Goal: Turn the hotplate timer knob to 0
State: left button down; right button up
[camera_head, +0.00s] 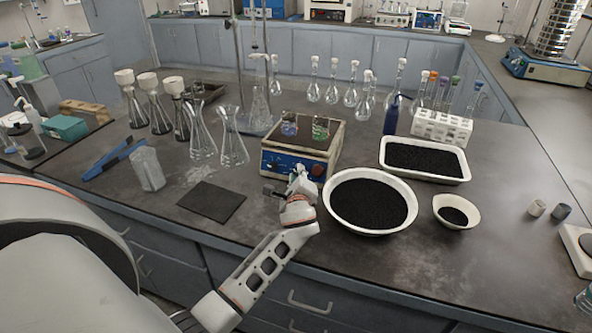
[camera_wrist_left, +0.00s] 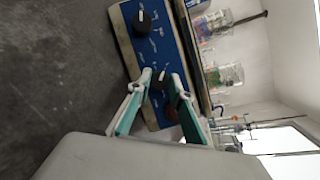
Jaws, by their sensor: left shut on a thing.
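The hotplate (camera_head: 300,143) has a tan body and a blue front panel (camera_wrist_left: 158,50). In the left wrist view, a black knob (camera_wrist_left: 143,18) with a white pointer line sits clear of my gripper. A second dark knob (camera_wrist_left: 160,82) lies between my left fingers. A reddish round part (camera_wrist_left: 178,104) is beside it, partly covered by a finger; it also shows in the head view (camera_head: 317,170). My left gripper (camera_head: 296,180) is at the front panel, shut on the second knob. Scale markings are too small to read. My right gripper is not in view.
Two small beakers with blue (camera_head: 289,127) and green (camera_head: 320,130) contents stand on the hotplate. A round bowl of black grains (camera_head: 329,213) is close to the right of my arm. A dark flat mat (camera_head: 212,201) lies left. Glass flasks (camera_head: 233,140) stand behind.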

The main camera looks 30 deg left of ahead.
pick_arm(q)
jog(key=n+g+p, duration=0.1)
jog(key=n+p, duration=0.1)
jog(key=n, duration=0.1)
jog(key=shift+d+r, duration=0.1)
jog(key=shift+r, duration=0.05)
jog(key=shift+n+g+p, duration=0.4)
jog(key=shift+n+p, duration=0.4)
jog(key=shift+p, duration=0.05)
jog(key=shift+n+g+h+p, duration=0.3)
jog(key=shift+n+h+p, duration=0.15)
jog(key=shift+n, duration=0.95)
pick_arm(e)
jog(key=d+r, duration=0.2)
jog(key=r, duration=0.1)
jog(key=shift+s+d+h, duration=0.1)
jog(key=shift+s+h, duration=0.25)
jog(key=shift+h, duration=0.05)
pick_arm(q)
jog(key=c, duration=1.8)
grip_release()
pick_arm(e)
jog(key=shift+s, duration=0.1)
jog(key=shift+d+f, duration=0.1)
